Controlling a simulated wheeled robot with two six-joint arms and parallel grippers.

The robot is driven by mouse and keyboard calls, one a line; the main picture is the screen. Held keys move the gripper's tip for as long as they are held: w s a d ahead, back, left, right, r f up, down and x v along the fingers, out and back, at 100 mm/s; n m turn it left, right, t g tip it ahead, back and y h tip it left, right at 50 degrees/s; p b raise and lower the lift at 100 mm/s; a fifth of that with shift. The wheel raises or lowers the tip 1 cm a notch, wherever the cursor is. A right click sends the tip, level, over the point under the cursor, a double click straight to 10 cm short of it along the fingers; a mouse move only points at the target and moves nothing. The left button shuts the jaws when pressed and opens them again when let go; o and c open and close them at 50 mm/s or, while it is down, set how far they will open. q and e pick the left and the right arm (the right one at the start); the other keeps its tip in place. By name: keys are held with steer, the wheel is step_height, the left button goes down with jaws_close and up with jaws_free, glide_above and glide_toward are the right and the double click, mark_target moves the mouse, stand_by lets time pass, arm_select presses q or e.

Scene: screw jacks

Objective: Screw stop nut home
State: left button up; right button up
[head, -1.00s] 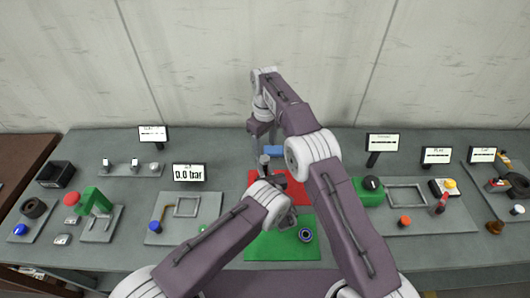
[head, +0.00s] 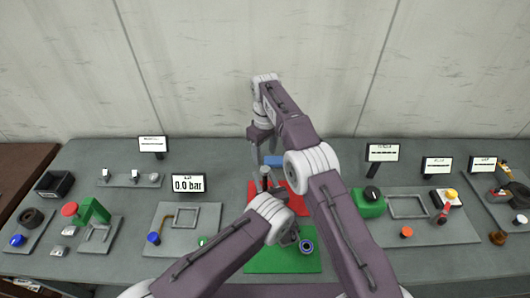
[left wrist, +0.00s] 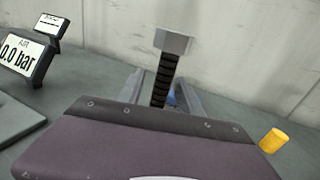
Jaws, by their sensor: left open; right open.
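A dark threaded post with a grey block-shaped head (head: 265,171) stands upright near the red mat (head: 299,204). In the left wrist view the post (left wrist: 163,92) rises between two grey fingers of my open left gripper (left wrist: 162,88), and I cannot tell whether they touch it. In the head view the left wrist hides that gripper. My right gripper (head: 263,152) is open, pointing down close to the post's head. A dark blue ring (head: 306,246), perhaps the stop nut, lies on the green mat (head: 265,263).
A blue piece (head: 273,160) lies behind the post. A pressure display (head: 187,186) stands to the left. A green box with a black knob (head: 369,203) stands right of my right arm. A yellow cylinder (left wrist: 273,140) shows in the left wrist view.

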mark_target(266, 183)
arm_select(q)
steer(key=b+v, duration=0.1)
steer(key=v, duration=0.5)
steer(key=shift+s+d+f+b, duration=0.1)
steer(key=shift+s+d+b, duration=0.05)
steer(key=shift+s+b, duration=0.2)
arm_select(e)
steer(key=shift+f, duration=0.95)
arm_select(q)
steer(key=shift+s+d, duration=0.1)
steer(key=shift+s, duration=0.4)
arm_select(e)
steer(key=shift+f, duration=0.1)
